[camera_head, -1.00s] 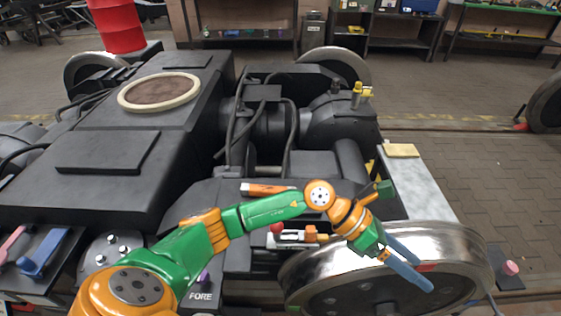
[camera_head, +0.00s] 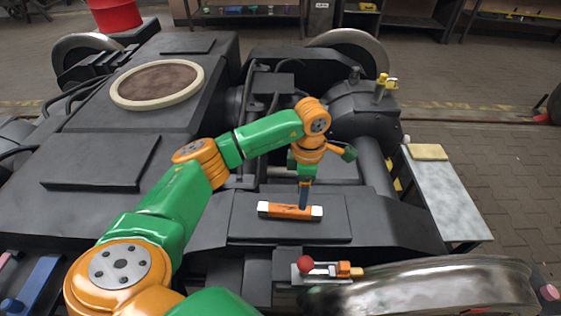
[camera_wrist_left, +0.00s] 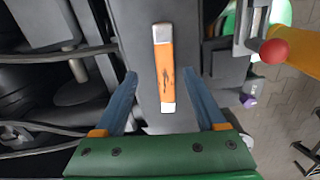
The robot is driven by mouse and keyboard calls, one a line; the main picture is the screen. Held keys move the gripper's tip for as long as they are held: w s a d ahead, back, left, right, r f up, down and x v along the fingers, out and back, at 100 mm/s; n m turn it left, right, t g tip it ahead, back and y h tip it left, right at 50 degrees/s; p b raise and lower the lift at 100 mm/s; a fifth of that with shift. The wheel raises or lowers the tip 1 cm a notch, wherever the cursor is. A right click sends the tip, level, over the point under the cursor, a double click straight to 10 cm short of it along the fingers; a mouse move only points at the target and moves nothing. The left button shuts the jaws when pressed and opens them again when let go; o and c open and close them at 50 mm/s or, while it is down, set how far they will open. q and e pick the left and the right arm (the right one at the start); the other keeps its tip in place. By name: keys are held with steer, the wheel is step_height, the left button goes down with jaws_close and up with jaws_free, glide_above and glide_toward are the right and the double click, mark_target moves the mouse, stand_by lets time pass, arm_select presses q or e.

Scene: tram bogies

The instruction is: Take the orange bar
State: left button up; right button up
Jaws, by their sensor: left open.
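The orange bar (camera_head: 290,210) has pale ends and lies flat on a dark plate of the bogie, in the middle of the head view. In the left wrist view the bar (camera_wrist_left: 164,66) lies lengthwise between the two spread blue fingers of my left gripper (camera_wrist_left: 160,82). There is a clear gap to each finger, so the gripper is open and empty. I cannot tell the exact height over the bar. My right gripper is not in view.
A clamp with a red knob (camera_head: 306,264) sits in front of the bar, beside a shiny wheel (camera_head: 430,288). A grey side table (camera_head: 445,195) with a yellowish block (camera_head: 428,152) stands at the right. Dark pipes and housings rise behind the bar.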

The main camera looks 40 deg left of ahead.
mark_target(290, 211)
arm_select(q)
steer(key=f, duration=0.4)
steer(key=d+f, duration=0.1)
steer(key=f, duration=0.1)
steer(key=shift+s+f, duration=0.15)
steer(key=shift+f, duration=0.15)
jaws_close()
